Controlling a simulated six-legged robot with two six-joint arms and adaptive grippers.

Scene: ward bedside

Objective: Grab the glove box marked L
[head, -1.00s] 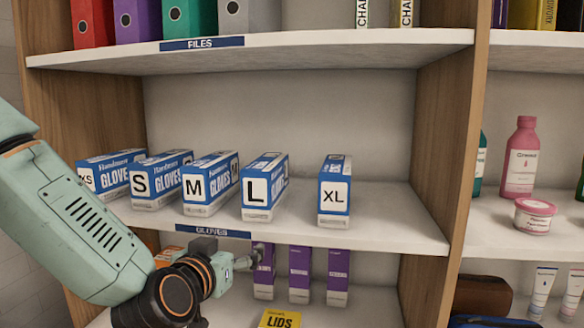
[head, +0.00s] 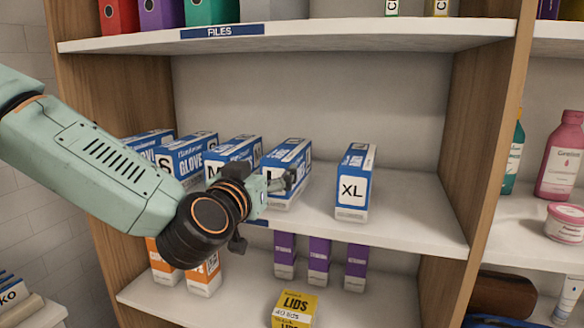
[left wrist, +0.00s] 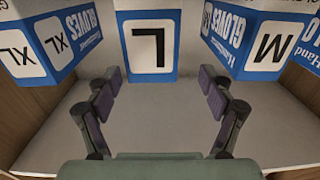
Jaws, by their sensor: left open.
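The blue and white glove box marked L (head: 290,152) stands on the middle shelf between the M box (head: 238,147) and the XL box (head: 355,185). In the head view my left gripper (head: 285,183) is in front of the L box and hides part of its label. In the left wrist view, which is upside down, the L box (left wrist: 150,45) is straight ahead. There my left gripper (left wrist: 160,85) is open, with one finger on each side of the L box's front and nothing between them. My right gripper is in neither view.
The XL box also shows in the left wrist view (left wrist: 38,45), as does the M box (left wrist: 262,42); both flank the fingers. Below are purple boxes (head: 319,260) and a yellow LIDS box (head: 294,308). The FILES shelf (head: 350,38) is above. Shelf right of XL is clear.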

